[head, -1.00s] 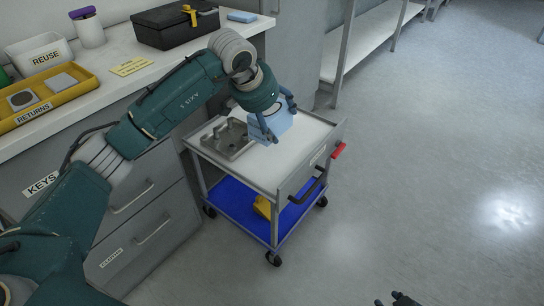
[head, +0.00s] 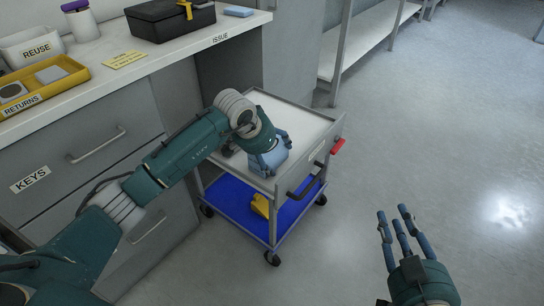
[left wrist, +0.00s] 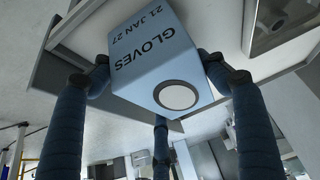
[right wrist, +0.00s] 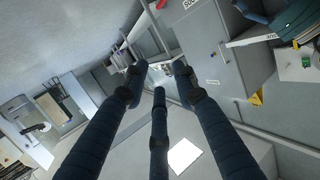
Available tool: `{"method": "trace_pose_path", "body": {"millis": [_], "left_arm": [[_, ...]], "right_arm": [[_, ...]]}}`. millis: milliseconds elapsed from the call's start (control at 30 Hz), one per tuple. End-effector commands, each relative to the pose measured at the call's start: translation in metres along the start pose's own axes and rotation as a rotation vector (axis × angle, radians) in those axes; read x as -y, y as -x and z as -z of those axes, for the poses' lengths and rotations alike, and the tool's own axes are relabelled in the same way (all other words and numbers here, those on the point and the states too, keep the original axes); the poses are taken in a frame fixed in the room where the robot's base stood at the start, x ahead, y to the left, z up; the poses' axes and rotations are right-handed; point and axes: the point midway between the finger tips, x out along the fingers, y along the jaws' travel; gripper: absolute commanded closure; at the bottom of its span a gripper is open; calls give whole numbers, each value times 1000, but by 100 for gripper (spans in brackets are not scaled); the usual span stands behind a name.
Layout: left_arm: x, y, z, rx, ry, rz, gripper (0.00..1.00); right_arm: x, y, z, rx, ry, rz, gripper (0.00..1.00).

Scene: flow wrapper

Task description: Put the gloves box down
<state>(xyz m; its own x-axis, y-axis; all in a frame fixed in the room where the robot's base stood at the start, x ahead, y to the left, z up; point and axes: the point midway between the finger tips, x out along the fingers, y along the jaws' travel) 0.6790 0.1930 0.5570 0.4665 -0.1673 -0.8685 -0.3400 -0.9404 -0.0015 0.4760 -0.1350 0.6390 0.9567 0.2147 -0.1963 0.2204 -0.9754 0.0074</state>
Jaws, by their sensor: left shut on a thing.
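The gloves box (head: 266,164) is light blue. In the left wrist view the box (left wrist: 155,55) shows dark lettering "GLOVES 21 JAN 27" and a pale round patch on one face. My left gripper (head: 270,158) is shut on it, with fingers on both sides of the box in the left wrist view (left wrist: 155,85). The box is over the near part of the trolley's top (head: 301,122); I cannot tell whether it touches. My right gripper (head: 402,225) is open and empty over the floor, and its spread fingers show in the right wrist view (right wrist: 158,85).
A counter (head: 140,85) at left carries a REUSE bin (head: 35,48), a yellow RETURNS tray (head: 52,88) and a black box (head: 170,20). My left arm mostly hides the metal tray.

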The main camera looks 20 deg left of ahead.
Motion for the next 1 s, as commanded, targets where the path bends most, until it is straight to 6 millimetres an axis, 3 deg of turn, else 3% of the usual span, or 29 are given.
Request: {"method": "trace_pose_path", "body": {"millis": [767, 800, 900, 1000], "left_arm": [[0, -6, -3, -2, 0, 0, 54], [0, -6, -3, -2, 0, 0, 22], [0, -6, -3, -1, 0, 0, 8], [0, -6, -3, -1, 0, 0, 8]], "right_arm": [[2, -1, 17, -76, -1, 3, 72], [2, -1, 19, -82, -1, 3, 72], [2, -1, 20, -87, -1, 4, 72], [2, -1, 20, -87, -2, 4, 72]]}}
